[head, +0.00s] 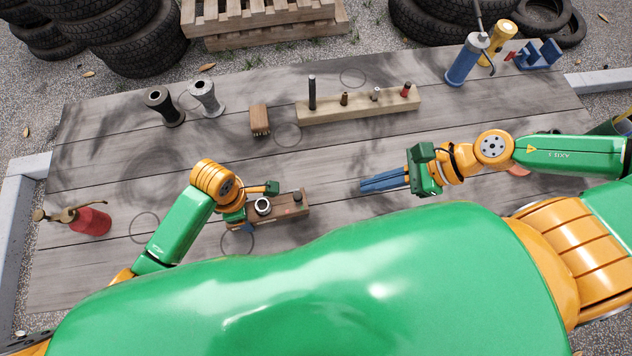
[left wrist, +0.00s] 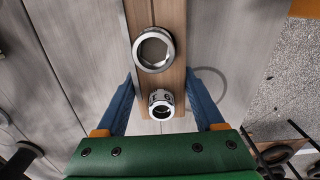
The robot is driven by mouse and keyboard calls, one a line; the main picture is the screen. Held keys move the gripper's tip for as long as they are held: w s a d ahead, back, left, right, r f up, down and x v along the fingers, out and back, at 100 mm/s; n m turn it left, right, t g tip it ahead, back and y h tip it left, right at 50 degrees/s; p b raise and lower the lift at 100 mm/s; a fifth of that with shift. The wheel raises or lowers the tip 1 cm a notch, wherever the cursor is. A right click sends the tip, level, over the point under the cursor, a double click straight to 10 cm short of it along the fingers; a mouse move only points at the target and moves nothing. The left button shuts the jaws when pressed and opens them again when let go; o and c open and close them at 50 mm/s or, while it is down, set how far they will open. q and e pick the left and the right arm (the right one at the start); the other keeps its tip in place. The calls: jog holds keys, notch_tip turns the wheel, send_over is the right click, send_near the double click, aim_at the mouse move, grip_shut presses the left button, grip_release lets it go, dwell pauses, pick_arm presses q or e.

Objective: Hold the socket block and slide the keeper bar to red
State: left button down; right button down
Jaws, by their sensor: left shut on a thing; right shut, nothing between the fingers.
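The socket block (head: 281,224) is a short wooden block on the table, left of centre in the head view. A metal ring (head: 262,206) sits on its top and a darker round part (head: 297,196) stands near its right end. In the left wrist view, the block (left wrist: 143,18) runs between my fingers, with a wide ring (left wrist: 153,49) and a smaller metal socket (left wrist: 162,106). My left gripper (head: 247,220) is shut on the block's left end. My right gripper (head: 384,181) is shut and empty, right of the block and apart from it. I cannot make out the keeper bar.
A wooden rack (head: 345,107) with several upright pieces, a brush (head: 259,120) and two spools (head: 163,106) stand farther back. A red oil can (head: 92,220) is at left. Blue and yellow tools (head: 465,64) stand at back right. The table between my grippers is clear.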

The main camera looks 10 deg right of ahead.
aim_at(297, 199)
jog(key=x, duration=0.9)
jog(key=shift+r, duration=0.1)
jog(key=a, duration=0.2)
jog(key=w+a, duration=0.1)
jog(key=shift+a+f, duration=0.35)
jog(key=shift+f, duration=0.05)
jog(key=shift+w+a, duration=0.15)
jog(key=shift+a, duration=0.3)
jog(key=shift+a, duration=1.65)
jog(key=shift+d, duration=0.1)
